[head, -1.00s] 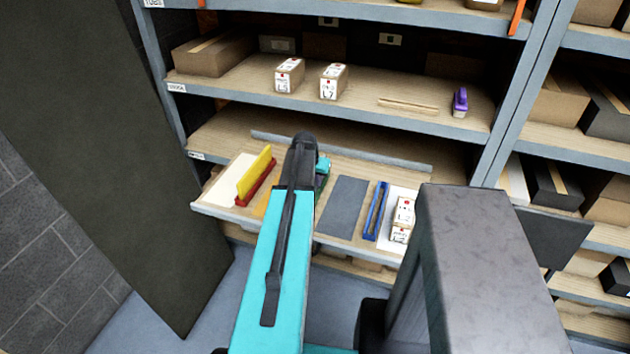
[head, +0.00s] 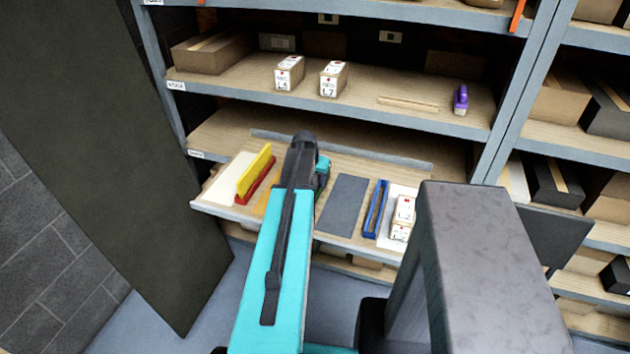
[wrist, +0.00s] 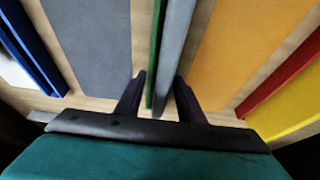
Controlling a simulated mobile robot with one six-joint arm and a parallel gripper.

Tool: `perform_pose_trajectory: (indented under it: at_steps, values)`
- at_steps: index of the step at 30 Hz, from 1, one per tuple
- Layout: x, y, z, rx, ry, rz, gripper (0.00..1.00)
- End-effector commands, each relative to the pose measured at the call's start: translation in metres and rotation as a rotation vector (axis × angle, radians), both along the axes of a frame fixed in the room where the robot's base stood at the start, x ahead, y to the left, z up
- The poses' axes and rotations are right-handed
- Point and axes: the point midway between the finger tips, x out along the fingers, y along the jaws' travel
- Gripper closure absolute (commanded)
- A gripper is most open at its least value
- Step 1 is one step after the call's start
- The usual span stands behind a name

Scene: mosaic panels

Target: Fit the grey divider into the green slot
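The grey divider (wrist: 175,45) shows nearly edge-on in the wrist view, between my gripper's two fingers. The green slot (wrist: 154,50) shows as a thin green strip along the divider's left side. I cannot tell how deep the divider sits in it. My gripper (wrist: 159,85) is open around both; wood shows between the left finger and the green strip, and the right finger is close to the grey. In the head view my arm hides the divider and slot.
In the wrist view a grey mat (wrist: 92,40) and blue slot (wrist: 30,45) lie left. An orange mat (wrist: 240,45), red slot (wrist: 290,75) and yellow divider (wrist: 290,105) lie right. An upper shelf (head: 380,110) overhangs behind.

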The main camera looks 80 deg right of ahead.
Motion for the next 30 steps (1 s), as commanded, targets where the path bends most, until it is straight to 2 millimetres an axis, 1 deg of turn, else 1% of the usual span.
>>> perform_pose_trajectory:
  at_steps: [5, 30]
  values:
    - [0.001, 0.005, 0.013, -0.003, 0.000, 0.000, 0.66]
    - [0.008, 0.041, 0.102, -0.007, 0.000, 0.002, 0.66]
